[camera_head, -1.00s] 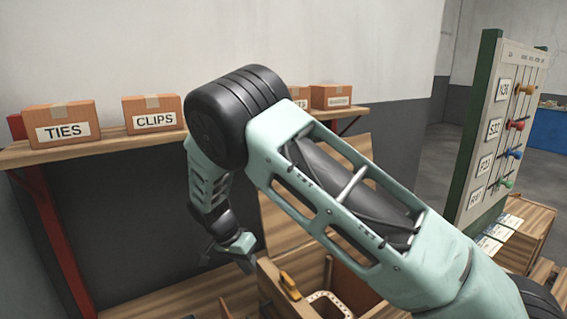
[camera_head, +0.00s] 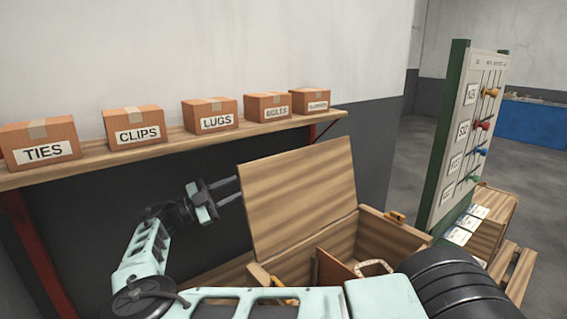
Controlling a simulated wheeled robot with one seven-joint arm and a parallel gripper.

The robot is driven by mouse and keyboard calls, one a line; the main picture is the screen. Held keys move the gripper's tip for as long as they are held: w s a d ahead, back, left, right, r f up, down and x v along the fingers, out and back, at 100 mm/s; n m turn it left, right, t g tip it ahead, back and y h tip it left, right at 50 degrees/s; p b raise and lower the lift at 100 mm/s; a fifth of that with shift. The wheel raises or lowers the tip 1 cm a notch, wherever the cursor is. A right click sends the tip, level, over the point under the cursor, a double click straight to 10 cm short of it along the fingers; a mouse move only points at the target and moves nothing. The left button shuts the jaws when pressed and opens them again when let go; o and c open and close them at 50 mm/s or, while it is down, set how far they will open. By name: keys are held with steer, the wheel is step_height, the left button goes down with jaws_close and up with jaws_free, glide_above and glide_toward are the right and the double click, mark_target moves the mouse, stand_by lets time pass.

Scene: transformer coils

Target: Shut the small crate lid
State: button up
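The small wooden crate (camera_head: 391,238) stands at the lower middle right, partly hidden by my arm. Its lid (camera_head: 298,195) stands up, open, tilted back from the crate's rim. My gripper (camera_head: 229,189) is to the left of the lid, near its upper left edge, with its two fingers apart and pointing right. It looks empty. I cannot tell whether the fingertips touch the lid. Inside the crate are a divider (camera_head: 334,270) and a pale rounded item (camera_head: 374,267).
A shelf (camera_head: 160,150) with several labelled boxes, such as the CLIPS box (camera_head: 134,127), runs along the wall behind. A green-framed peg board (camera_head: 447,140) stands to the right of the crate. Another wooden crate (camera_head: 492,222) is beside it.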

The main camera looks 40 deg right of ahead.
mark_target(287, 164)
steer(key=shift+p+x, duration=4.4)
steer(key=shift+x, duration=4.1)
jaws_close()
